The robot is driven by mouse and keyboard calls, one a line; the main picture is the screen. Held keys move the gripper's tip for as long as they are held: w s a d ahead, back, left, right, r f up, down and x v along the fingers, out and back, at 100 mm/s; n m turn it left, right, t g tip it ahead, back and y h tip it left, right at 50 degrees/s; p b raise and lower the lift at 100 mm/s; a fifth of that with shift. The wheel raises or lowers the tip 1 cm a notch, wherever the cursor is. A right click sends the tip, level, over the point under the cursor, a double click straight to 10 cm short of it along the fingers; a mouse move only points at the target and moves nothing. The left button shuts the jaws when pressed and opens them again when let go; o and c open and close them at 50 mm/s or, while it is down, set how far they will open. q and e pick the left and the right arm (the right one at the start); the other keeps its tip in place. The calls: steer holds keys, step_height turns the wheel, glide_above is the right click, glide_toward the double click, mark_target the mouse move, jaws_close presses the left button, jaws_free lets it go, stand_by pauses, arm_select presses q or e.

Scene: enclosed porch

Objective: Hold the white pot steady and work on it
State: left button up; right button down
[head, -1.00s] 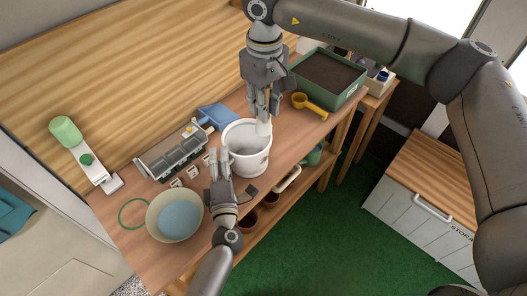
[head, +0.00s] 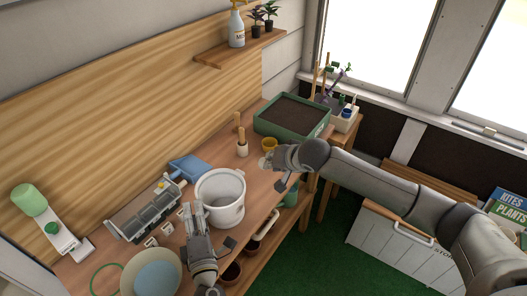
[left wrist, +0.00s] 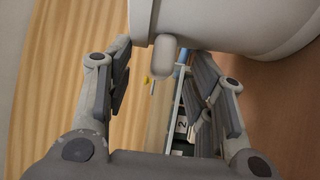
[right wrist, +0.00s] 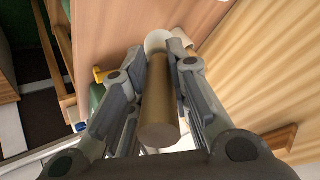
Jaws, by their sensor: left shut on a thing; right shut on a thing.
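The white pot (head: 226,214) stands upright on the wooden bench. It also shows at the top of the left wrist view (left wrist: 235,22), with a rounded lug between the fingers. My left gripper (head: 195,212) is at the pot's near left side, shut on the pot. My right gripper (head: 272,161) is right of the pot and apart from it. It is shut on a tool with a round wooden handle (right wrist: 160,105) and a pale far end (right wrist: 158,42). In the head view this tool is mostly hidden by the fingers.
A wooden-handled white tool (head: 242,149) stands behind the pot. A grey tray (head: 140,222), blue dustpan (head: 188,168) and cream bowl (head: 130,278) are at left. Green floor is open at right.

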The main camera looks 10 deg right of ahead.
steer(key=s+a+f+n+t+y, duration=0.1)
steer(key=s+a+f+n+y, duration=0.1)
steer(key=s, duration=0.8)
steer(key=s+a+f+n+t+y, duration=0.1)
steer(key=s+a+f+n+y, duration=0.1)
steer(key=s, duration=0.8)
step_height(320, 180, down, 3)
steer(key=n+y, duration=0.1)
steer(key=y, duration=0.2)
steer(key=shift+r+t+y, duration=0.2)
steer(key=shift+t+y, duration=0.1)
steer(key=shift+t, duration=0.1)
steer(key=shift+w, duration=0.1)
steer(key=shift+w+a+r, duration=0.1)
steer(key=shift+w+a, duration=0.6)
steer(key=shift+w, duration=0.2)
steer(key=shift+w+a, duration=0.65)
steer(key=shift+w, duration=0.2)
steer(key=shift+w+a+r, duration=0.1)
steer(key=shift+w+a, duration=0.45)
